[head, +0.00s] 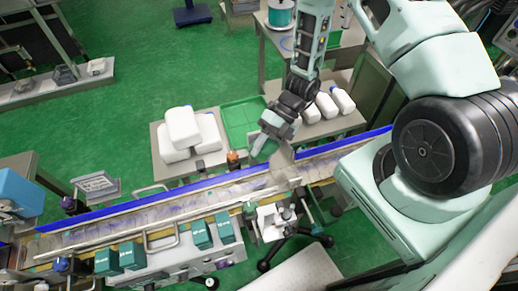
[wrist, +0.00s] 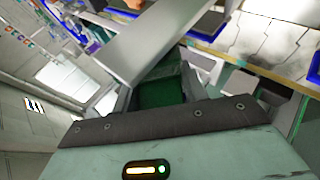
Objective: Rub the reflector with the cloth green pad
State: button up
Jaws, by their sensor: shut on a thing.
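My gripper (head: 263,147) points down over the back edge of the conveyor, near its middle, in the head view. In the wrist view, the gripper's grey jaws (wrist: 160,94) are shut on a dark green pad (wrist: 162,91), which shows between them. The pad is hard to tell apart in the head view. I cannot pick out the reflector with certainty; a small orange-topped post (head: 233,157) stands by the conveyor's back rail, just left of the gripper. A broad grey metal bar (wrist: 160,38) crosses the wrist view close beyond the jaws. I cannot tell whether the pad touches anything.
The conveyor (head: 150,221) with blue rails runs across the front. Behind it are a green tray (head: 240,118), white bottles (head: 181,126) on a grey table and more bottles (head: 327,105) on a shelf. Green boxes (head: 201,235) stand along the front. Open green floor lies behind, left.

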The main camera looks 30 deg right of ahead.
jog(key=shift+d+p, duration=0.3)
jog(key=shift+d, duration=0.7)
jog(key=shift+w+a, duration=0.2)
jog(key=shift+a, duration=0.8)
jog(key=shift+w+a, duration=0.2)
jog(key=shift+a, duration=0.75)
jog(key=s+a, duration=0.1)
jog(key=s, duration=0.5)
jog(key=shift+a, duration=0.1)
jog(key=shift+s+a+b, duration=0.15)
jog(key=shift+s+b, duration=0.25)
jog(key=shift+s, duration=0.3)
jog(key=shift+s+a+b, duration=0.1)
jog(key=shift+s+b, duration=0.3)
jog(key=shift+s, duration=0.3)
jog(key=shift+w, duration=0.1)
